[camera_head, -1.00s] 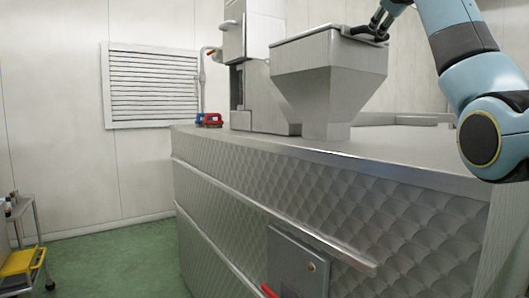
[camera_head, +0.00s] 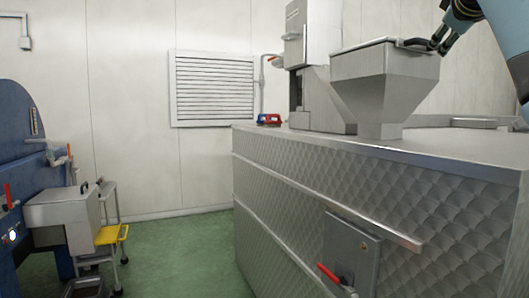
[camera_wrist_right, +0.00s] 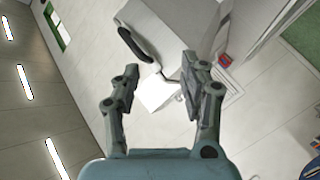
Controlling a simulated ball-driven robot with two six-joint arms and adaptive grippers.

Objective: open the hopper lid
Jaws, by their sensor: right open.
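A grey metal hopper (camera_head: 384,85) with a tapered body stands on the quilted metal counter at the upper right. Its flat lid (camera_head: 372,46) looks shut on top. A black handle (camera_head: 412,42) shows at the lid's right side, and also in the right wrist view (camera_wrist_right: 138,44). My right gripper (camera_head: 438,42) is at the hopper's top right, close to the handle. In the right wrist view my right gripper (camera_wrist_right: 160,78) is open and empty, with the handle beyond the fingertips. I cannot tell whether a finger touches it. My left gripper is out of view.
The quilted counter (camera_head: 330,185) fills the right, with a red-handled box (camera_head: 350,255) on its front. A blue machine (camera_head: 28,150) with a smaller grey hopper (camera_head: 65,210) stands at left, beside a yellow-shelved cart (camera_head: 112,234). Green floor (camera_head: 195,255) is clear between.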

